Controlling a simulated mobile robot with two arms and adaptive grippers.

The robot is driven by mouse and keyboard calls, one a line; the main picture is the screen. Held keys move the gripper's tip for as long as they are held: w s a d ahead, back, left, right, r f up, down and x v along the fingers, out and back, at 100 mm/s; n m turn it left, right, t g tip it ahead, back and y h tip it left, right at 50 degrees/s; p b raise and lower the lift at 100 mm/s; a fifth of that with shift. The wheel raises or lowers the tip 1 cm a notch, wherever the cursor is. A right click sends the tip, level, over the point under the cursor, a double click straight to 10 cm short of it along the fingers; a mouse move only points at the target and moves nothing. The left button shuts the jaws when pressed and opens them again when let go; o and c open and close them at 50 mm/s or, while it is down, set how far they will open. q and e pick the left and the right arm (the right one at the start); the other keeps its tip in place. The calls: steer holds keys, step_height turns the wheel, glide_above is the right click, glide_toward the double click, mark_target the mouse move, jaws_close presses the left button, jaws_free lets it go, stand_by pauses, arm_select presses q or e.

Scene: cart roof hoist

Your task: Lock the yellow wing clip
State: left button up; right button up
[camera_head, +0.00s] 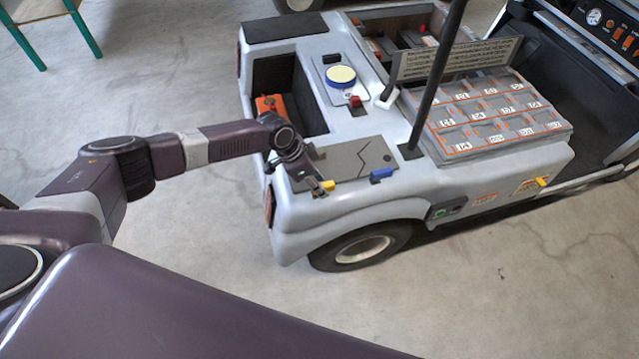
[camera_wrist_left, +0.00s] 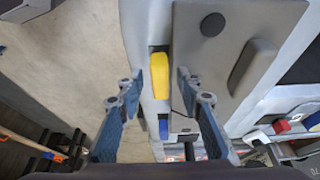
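The yellow wing clip (camera_head: 328,186) sits at the near edge of a grey panel (camera_head: 352,160) on the cart's rear deck. In the left wrist view the yellow clip (camera_wrist_left: 160,73) is long, slightly slanted, and lies along the panel's edge. My left gripper (camera_head: 314,184) is over the deck at this clip. In the left wrist view its two fingers (camera_wrist_left: 172,84) are apart, with the clip showing between and just beyond the tips. I cannot tell whether a finger touches it. A blue clip (camera_head: 382,174) is on the same edge. My right gripper is not in view.
A dark post (camera_head: 433,85) rises from the deck to the right. An orange object (camera_head: 268,104) sits in an open recess.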

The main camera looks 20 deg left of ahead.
arm_select(q)
steer(key=shift+f, duration=0.2)
steer(key=shift+c, duration=0.2)
jaws_close()
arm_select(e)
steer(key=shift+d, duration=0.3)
